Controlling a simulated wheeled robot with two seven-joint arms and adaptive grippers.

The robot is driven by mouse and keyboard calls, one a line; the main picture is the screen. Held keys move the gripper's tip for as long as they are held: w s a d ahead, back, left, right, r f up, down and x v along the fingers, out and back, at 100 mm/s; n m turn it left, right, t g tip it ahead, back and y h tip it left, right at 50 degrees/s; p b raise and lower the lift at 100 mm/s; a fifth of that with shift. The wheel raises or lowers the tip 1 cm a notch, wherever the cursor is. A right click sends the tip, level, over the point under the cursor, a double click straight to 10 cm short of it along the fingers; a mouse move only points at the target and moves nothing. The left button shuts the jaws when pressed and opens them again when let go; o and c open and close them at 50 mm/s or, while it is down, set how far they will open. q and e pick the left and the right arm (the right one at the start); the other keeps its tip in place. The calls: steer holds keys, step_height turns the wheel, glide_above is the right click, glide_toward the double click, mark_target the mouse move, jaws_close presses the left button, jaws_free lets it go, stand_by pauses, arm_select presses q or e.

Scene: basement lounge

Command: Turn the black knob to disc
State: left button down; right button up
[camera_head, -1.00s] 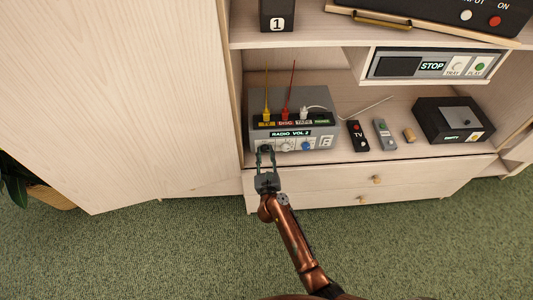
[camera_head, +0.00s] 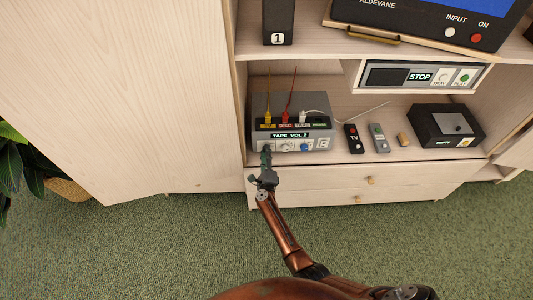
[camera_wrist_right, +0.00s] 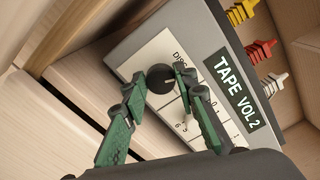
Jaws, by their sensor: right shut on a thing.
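The grey amplifier box (camera_head: 318,145) stands on the cabinet's lower shelf. Its lit display (camera_head: 290,135) reads "TAPE VOL 2", also in the right wrist view (camera_wrist_right: 235,93). The black knob (camera_wrist_right: 160,78) is on the white front panel, with the printed word DISC beside it. My right gripper (camera_wrist_right: 157,84) is shut on the knob, one green finger on each side. In the head view my right gripper (camera_head: 266,160) is at the left end of the box's front and hides most of the knob. My left gripper is not in view.
Yellow, red and white plugs rise from the box's top. A TV remote (camera_head: 353,139), a grey remote (camera_head: 379,138) and a black box (camera_head: 425,125) lie to the right. A disc player (camera_head: 400,76) hangs above. Drawers (camera_head: 320,180) are below.

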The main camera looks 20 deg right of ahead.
steer(key=shift+a+n, duration=0.1)
steer(key=shift+n, duration=0.7)
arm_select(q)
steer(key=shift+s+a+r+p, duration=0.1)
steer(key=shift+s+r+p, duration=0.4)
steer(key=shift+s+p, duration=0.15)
arm_select(e)
steer(key=shift+f+n, duration=0.15)
steer(key=shift+n, duration=1.35)
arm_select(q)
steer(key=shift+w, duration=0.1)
arm_select(e)
steer(key=o, duration=1.1)
